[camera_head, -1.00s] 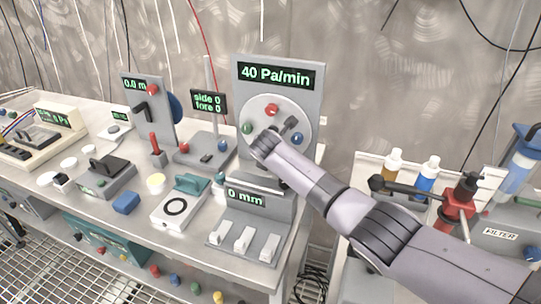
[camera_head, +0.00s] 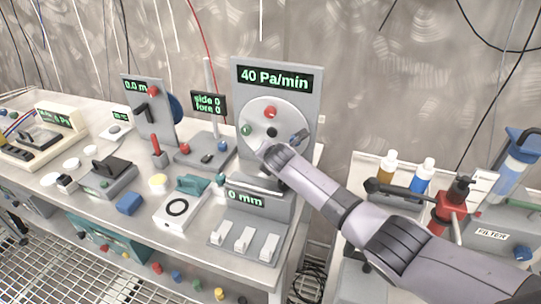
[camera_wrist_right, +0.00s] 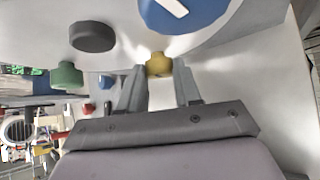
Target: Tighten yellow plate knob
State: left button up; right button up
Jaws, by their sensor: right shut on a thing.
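The yellow knob (camera_wrist_right: 158,64) sits on the white plate, between the fingertips of my right gripper (camera_wrist_right: 158,80) in the right wrist view. The gripper is shut on it. In the head view my right gripper (camera_head: 268,150) is at the lower part of the round white plate (camera_head: 257,112), and the yellow knob is hidden behind it. The plate also carries a red knob (camera_head: 271,112), a green knob (camera_head: 246,129), a dark centre knob (camera_head: 271,132) and a blue knob (camera_head: 300,136). The display above (camera_head: 274,78) reads 40 Pa/min. My left gripper is not in view.
A panel with a "0 mm" display (camera_head: 245,199) and white switches (camera_head: 243,240) stands below the plate. A "side 0 fore 0" display (camera_head: 208,103) is to the left. Bottles (camera_head: 390,167) and a red device (camera_head: 455,200) stand on the right bench, near my forearm.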

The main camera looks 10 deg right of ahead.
jog(key=o, duration=1)
jog(key=shift+o, duration=0.2)
